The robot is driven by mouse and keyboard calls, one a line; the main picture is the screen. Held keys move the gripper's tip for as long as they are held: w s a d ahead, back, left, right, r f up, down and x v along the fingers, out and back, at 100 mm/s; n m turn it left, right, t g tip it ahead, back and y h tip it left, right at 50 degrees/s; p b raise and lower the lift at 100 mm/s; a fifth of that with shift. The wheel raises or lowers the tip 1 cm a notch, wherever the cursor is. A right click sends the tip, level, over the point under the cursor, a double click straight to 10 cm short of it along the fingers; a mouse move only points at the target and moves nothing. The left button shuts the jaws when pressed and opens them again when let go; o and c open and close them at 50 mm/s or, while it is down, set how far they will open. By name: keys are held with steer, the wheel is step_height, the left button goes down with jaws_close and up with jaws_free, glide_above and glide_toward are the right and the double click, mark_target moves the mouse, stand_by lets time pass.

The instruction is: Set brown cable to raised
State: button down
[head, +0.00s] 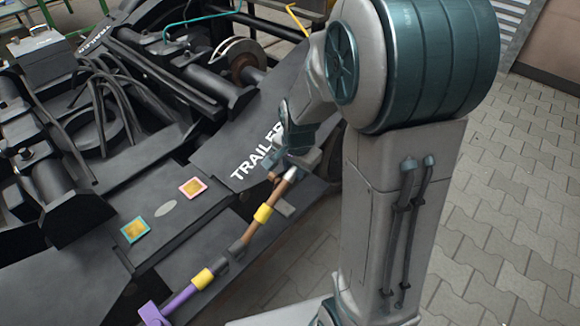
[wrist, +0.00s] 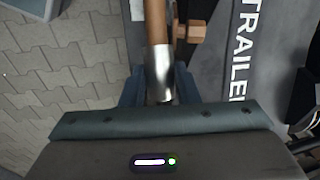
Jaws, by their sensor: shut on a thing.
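The brown cable (head: 249,230) runs along the dark bogie's near side, sloping up to the right towards my gripper (head: 291,166). It has a bright metal end sleeve (wrist: 160,72), which sits between my fingers in the wrist view. My gripper (wrist: 160,88) is shut on this end. In the wrist view the brown cable (wrist: 155,22) leads straight away from the sleeve. A small brown block (wrist: 191,31) sits beside the cable, close to the sleeve. The fingers hide part of the sleeve.
A yellow band (head: 263,214) and a second yellow band (head: 203,279) lie along the cable line, with a purple piece (head: 180,301) at lower left. The bogie's TRAILER plate (head: 225,150) is close to my gripper. Paved floor (head: 515,190) is open at right.

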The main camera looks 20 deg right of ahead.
steer(key=shift+w, duration=0.1)
steer(key=c, duration=1.1)
jaws_free()
steer(key=shift+r, duration=0.1)
steer(key=p+v, duration=0.4)
steer(key=v, duration=0.9)
steer(key=shift+r, duration=0.3)
steer(key=s+r+n+p, duration=0.5)
steer(key=s+r+p, duration=0.1)
steer(key=r+p, duration=0.4)
steer(key=s+a+r+n+p, duration=0.1)
steer(key=s+r+n+p, duration=0.4)
steer(key=r+p, duration=0.6)
step_height(320, 180, up, 2)
steer(key=s, duration=0.2)
steer(key=shift+s, duration=0.35)
